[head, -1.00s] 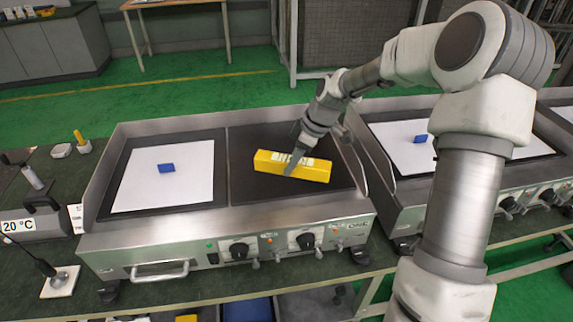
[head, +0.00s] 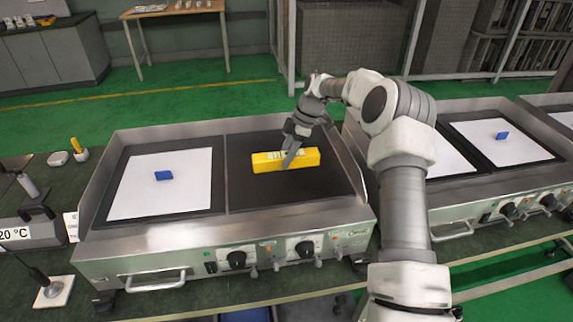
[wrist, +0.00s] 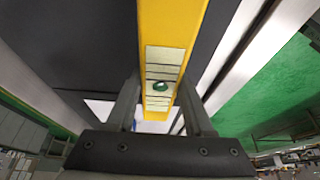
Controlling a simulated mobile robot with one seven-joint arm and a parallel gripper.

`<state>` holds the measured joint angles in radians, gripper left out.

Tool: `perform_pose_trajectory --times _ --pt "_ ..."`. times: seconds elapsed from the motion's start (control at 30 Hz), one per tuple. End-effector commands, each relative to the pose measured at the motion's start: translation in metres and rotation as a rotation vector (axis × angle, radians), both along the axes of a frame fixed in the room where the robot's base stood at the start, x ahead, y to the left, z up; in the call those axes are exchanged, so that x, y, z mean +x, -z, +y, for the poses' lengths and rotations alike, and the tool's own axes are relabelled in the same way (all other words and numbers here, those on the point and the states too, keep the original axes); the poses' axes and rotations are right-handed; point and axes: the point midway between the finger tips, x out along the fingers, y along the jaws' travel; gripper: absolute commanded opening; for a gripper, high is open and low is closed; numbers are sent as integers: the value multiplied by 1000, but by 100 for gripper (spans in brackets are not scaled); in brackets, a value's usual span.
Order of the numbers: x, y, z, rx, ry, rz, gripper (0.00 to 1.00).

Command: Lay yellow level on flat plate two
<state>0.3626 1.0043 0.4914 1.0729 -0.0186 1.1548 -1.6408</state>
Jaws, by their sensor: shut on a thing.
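The yellow level (head: 305,161) is a long box with pale label patches. It is over the dark right-hand plate (head: 250,200) of the nearer griddle, roughly level and lying left to right. My gripper (head: 290,160) comes down from above and is shut on the level near its middle. In the wrist view the level (wrist: 172,25) runs between my fingers, with a green bubble vial on its pale face. I cannot tell whether its underside touches the plate.
A white sheet (head: 140,190) with a blue block (head: 163,175) covers the griddle's left plate. Raised steel walls (head: 352,160) bound the griddle. A second griddle (head: 460,205) stands to the right. A 20 °C device (head: 30,232) stands at the left.

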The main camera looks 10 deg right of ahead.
Motion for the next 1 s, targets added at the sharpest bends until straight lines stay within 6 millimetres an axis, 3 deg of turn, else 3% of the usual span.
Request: perform_pose_trajectory --times 0.3,0.53,0.8,1.0 --pt "28 17 -7 -1 1 -1 0" --pt "31 26 -7 -1 1 1 0" --pt "31 60 -7 0 1 -1 0" --pt "31 59 -7 -1 1 -1 0"
